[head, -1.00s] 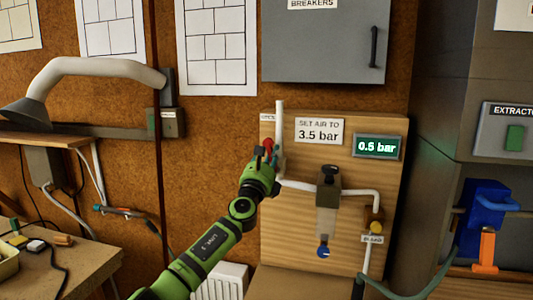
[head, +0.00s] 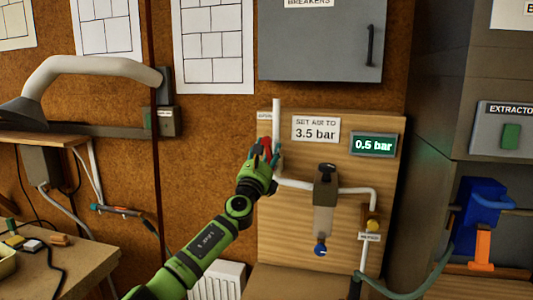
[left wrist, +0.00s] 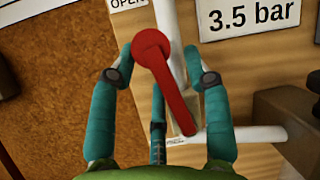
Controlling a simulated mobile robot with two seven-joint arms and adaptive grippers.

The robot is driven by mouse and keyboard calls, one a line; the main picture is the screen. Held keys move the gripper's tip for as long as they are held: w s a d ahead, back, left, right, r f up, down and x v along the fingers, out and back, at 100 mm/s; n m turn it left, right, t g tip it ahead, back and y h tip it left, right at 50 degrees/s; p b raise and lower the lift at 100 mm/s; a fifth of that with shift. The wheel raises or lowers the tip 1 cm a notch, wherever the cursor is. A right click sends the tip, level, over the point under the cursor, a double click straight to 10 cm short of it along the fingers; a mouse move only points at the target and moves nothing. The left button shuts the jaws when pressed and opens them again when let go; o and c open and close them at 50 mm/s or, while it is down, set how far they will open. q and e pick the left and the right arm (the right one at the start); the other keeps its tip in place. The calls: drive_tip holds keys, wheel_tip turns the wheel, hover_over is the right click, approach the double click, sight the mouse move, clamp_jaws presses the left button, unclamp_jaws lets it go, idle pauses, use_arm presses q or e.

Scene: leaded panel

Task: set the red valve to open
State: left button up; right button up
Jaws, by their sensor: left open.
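The red valve (left wrist: 153,47) is a round hub with a lever hanging down and slightly right, on a white vertical pipe (left wrist: 168,18). In the head view the red valve (head: 266,147) is partly covered by my gripper. My left gripper (left wrist: 158,62) is open, with one teal finger on each side of the hub and a third finger below. I cannot tell whether any finger touches the valve. In the head view the left gripper (head: 262,154) is at the board's left edge. A label reading OPEN (left wrist: 128,3) is above left of the hub. My right gripper is not in view.
The wooden board (head: 345,235) carries a sign reading 3.5 bar (head: 316,129), a display reading 0.5 bar (head: 373,145) and a regulator (head: 325,200) right of the valve. A grey breaker box (head: 320,40) hangs above. A hose (head: 430,270) runs at lower right.

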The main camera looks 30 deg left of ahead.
use_arm(q)
drive_tip(key=v, duration=1.2)
